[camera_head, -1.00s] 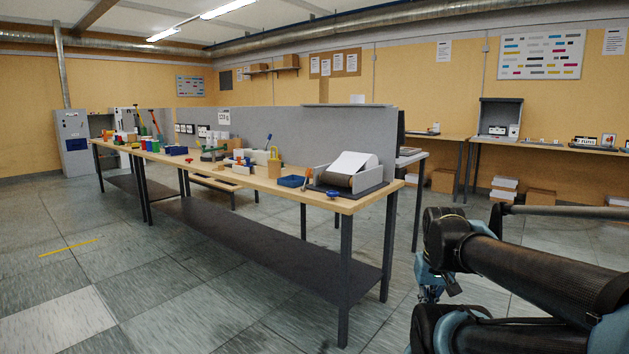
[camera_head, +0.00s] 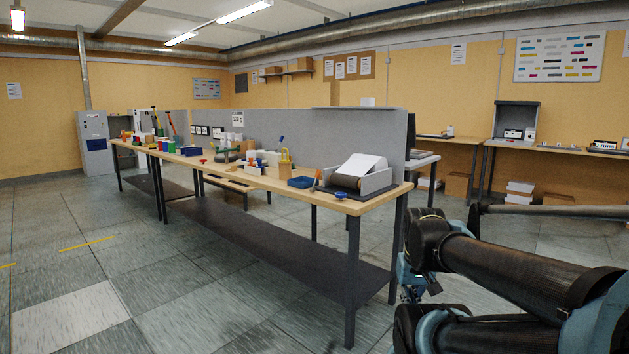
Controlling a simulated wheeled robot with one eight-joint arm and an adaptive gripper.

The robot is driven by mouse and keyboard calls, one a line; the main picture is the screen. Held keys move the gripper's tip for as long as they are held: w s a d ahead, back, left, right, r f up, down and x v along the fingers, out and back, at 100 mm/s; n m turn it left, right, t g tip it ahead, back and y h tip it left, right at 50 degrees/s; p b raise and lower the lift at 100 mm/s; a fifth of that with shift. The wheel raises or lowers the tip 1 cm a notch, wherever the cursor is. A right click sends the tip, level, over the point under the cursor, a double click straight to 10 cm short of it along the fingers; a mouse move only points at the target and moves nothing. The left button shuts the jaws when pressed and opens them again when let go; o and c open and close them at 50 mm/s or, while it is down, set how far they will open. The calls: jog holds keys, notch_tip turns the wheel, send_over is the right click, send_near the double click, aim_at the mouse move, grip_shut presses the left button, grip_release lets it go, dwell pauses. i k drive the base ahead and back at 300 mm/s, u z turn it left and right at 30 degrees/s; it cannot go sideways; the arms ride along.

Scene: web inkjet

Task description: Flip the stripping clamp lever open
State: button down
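The long wooden workbench (camera_head: 232,177) runs from the centre to the far left. At its near right end a grey device (camera_head: 376,183) holds a white sheet and a dark roller. A small orange upright part (camera_head: 317,181) and a blue knob (camera_head: 340,195) sit beside it. I cannot tell which part is the stripping clamp lever; things are small at this distance. My folded arm fills the lower right, apart from the bench. A small bluish part (camera_head: 411,288) below it may be my gripper; its fingers cannot be made out.
Open tiled floor (camera_head: 200,300) lies in front and left.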

aim_at(312, 190)
jog(key=z, duration=0.05)
jog(key=i, duration=1)
jog(key=u, duration=0.05)
